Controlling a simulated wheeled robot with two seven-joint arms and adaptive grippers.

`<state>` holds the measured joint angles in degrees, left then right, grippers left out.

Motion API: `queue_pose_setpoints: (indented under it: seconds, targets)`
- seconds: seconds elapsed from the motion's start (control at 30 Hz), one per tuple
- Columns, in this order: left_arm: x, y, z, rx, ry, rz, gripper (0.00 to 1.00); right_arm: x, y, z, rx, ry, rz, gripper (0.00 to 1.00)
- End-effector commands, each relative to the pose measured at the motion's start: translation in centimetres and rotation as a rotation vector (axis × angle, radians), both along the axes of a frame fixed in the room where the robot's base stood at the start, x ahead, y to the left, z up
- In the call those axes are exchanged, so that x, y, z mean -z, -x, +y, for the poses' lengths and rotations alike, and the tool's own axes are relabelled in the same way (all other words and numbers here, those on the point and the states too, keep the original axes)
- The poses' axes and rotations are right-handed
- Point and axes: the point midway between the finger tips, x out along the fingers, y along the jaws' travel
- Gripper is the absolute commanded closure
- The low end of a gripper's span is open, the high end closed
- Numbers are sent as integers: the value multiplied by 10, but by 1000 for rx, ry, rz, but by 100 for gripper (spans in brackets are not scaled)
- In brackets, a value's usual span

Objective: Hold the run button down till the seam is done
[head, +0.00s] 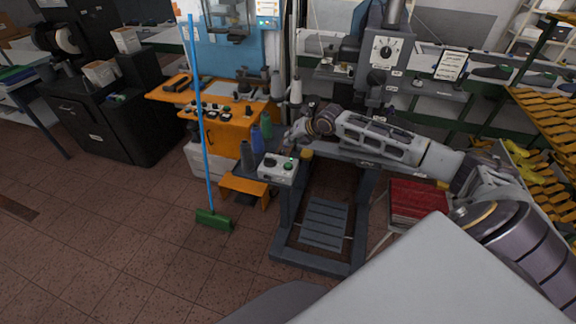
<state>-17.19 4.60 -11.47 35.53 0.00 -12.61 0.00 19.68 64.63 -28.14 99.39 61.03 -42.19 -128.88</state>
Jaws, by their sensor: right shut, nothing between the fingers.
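A small pale control box (276,174) sits at the front left corner of the grey machine bench. On its top are a green button (289,164) and a darker knob or button (270,161). My right arm reaches in from the right across the bench. My right gripper (291,142) is shut and empty, its tips pointing down just above and behind the box. I cannot tell whether the tips touch a button. The grey machine head (385,52) with a round dial stands behind my arm. My left gripper is not in view.
A blue-handled broom (199,110) stands further left. A foot treadle (324,224) is under the bench. A red item (417,203) lies right.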

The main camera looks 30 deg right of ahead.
Motion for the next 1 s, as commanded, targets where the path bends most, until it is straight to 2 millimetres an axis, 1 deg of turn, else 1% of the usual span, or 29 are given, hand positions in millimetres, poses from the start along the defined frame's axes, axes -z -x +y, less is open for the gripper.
queue_pose_setpoints:
  seconds: [0.27,1.0]
  targets:
    - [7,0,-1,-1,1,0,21,9,0,0,0,-1,1,100]
    - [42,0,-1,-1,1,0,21,50,0,0,1,-1,0,100]
